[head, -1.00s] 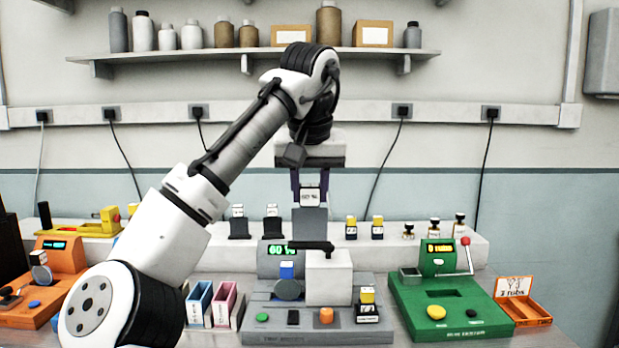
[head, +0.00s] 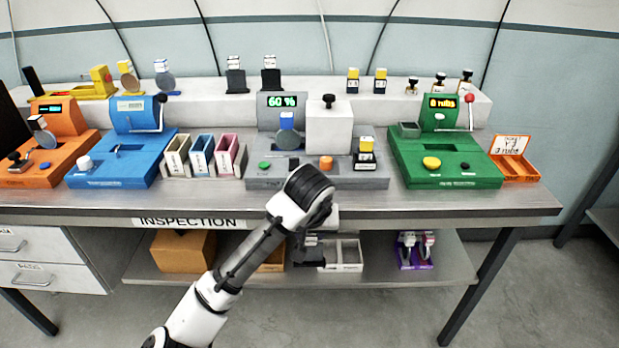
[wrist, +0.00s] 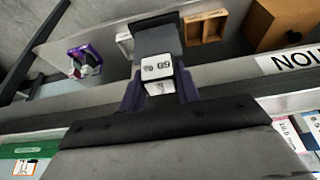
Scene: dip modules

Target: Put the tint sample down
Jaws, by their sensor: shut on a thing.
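The tint sample is a dark grey plate (wrist: 155,38) with a white label block (wrist: 160,72) reading "60 %". My gripper (wrist: 158,90) is shut on the label block between its purple fingers, and the plate points away from the wrist. In the head view, my arm hangs in front of the bench and my gripper is largely hidden behind it, near the lower shelf. The plate shows against the shelf in the wrist view; I cannot tell whether it touches anything. Two similar dark samples (head: 235,76) (head: 270,74) stand on the back ledge.
The lower shelf (head: 450,272) holds a white divided tray (head: 343,266), a purple holder (head: 414,262), a cardboard box (head: 183,252) and a wooden tray (wrist: 205,28). The bench edge (head: 400,216) overhangs it. Above, a grey machine (head: 262,182) shows "60 %" beside a green machine (head: 445,178).

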